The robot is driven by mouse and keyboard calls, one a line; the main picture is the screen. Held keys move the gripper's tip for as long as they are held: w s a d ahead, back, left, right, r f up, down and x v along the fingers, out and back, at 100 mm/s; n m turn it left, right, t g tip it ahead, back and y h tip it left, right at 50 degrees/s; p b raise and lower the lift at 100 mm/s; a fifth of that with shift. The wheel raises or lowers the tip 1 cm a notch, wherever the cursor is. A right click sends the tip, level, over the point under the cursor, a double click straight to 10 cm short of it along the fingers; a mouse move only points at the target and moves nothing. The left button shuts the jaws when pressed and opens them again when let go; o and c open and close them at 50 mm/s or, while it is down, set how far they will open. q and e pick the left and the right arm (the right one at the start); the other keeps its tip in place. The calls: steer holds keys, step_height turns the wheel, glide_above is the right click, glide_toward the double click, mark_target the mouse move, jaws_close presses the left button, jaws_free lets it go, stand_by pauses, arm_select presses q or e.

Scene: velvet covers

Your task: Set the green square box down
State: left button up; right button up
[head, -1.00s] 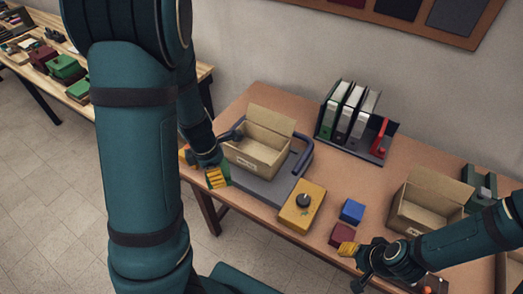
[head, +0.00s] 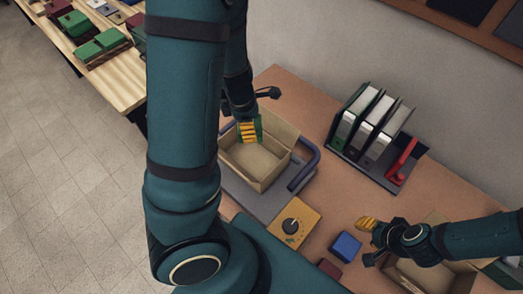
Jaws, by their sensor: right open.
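My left gripper (head: 248,132) points down over the far left part of an open cardboard carton (head: 262,185). Its yellow fingers are closed on the green square box (head: 259,126), of which only a green edge shows beside them. How high it hangs over the carton floor, I cannot tell. My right gripper (head: 367,224) is open and empty, above the table near a blue cube (head: 345,246).
The carton stands on a grey platform with a blue handle (head: 305,168). A yellow box with a black knob (head: 291,223) and a dark red cube (head: 329,268) are in front. A binder rack (head: 372,130) stands behind. Another carton (head: 434,276) is at right, partly hidden by my arm.

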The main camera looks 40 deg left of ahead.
arm_select(q)
steer(key=shift+w+f, duration=0.35)
steer(key=shift+f, duration=0.25)
steer(key=shift+w+f, duration=0.3)
steer(key=shift+f, duration=0.25)
steer(key=shift+s+f, duration=0.8)
steer(key=shift+f, duration=0.1)
step_height(320, 180, down, 2)
steer(key=b, duration=0.1)
glide_above(255, 161)
steer(key=f, duration=0.6)
steer(key=shift+s+a+f, duration=0.1)
steer(key=shift+s+a, duration=0.15)
steer(key=shift+a, duration=0.05)
step_height(255, 161, down, 5)
steer(key=b, duration=0.2)
steer(key=shift+b, duration=0.35)
arm_select(e)
steer(key=f, duration=0.3)
steer(key=shift+w+f, duration=0.2)
steer(key=shift+f, duration=0.2)
arm_select(q)
steer(key=shift+d, duration=0.1)
